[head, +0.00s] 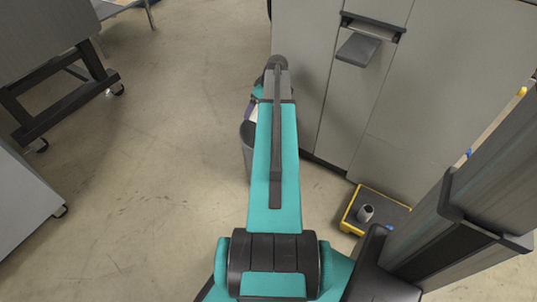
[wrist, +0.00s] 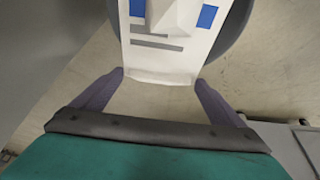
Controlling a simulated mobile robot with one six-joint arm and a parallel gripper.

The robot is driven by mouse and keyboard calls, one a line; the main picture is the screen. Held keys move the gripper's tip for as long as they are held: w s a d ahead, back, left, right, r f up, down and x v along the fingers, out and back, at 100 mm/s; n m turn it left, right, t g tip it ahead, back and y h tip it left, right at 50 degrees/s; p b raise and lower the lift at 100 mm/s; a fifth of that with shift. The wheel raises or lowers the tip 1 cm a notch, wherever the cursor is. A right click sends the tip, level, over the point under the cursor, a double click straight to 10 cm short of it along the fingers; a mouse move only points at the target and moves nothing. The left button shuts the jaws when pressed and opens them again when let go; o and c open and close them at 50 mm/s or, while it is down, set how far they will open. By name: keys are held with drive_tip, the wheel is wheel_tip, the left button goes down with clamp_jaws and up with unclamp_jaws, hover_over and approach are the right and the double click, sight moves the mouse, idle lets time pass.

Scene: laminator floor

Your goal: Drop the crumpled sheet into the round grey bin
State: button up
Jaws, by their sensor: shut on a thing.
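The crumpled sheet (wrist: 165,62), white with blue patches and grey bars, is between the fingertips of my gripper (wrist: 160,78) in the wrist view. My gripper is shut on it. The round grey bin (wrist: 238,22) shows as a dark curved shape behind the sheet, at the top of the wrist view. In the head view the bin (head: 246,146) stands on the floor, mostly hidden behind my teal arm. A small pale patch above its rim may be the sheet. I cannot tell the sheet's height above the bin.
A large grey cabinet (head: 337,95) with a dark handle (head: 358,48) stands right of the bin. A yellow-edged platform (head: 384,208) at its foot bears a small grey object (head: 366,213). A wheeled dark frame (head: 62,108) stands at left. The floor between is clear.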

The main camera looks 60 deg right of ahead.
drive_tip(key=shift+f+b, duration=1.45)
drive_tip(key=shift+f, duration=1.05)
drive_tip(key=o, duration=0.7)
drive_tip(key=shift+r, duration=0.15)
drive_tip(key=p+v, duration=0.3)
drive_tip(key=v, duration=1)
drive_tip(key=shift+s+r, duration=0.2)
drive_tip(key=shift+s, duration=0.05)
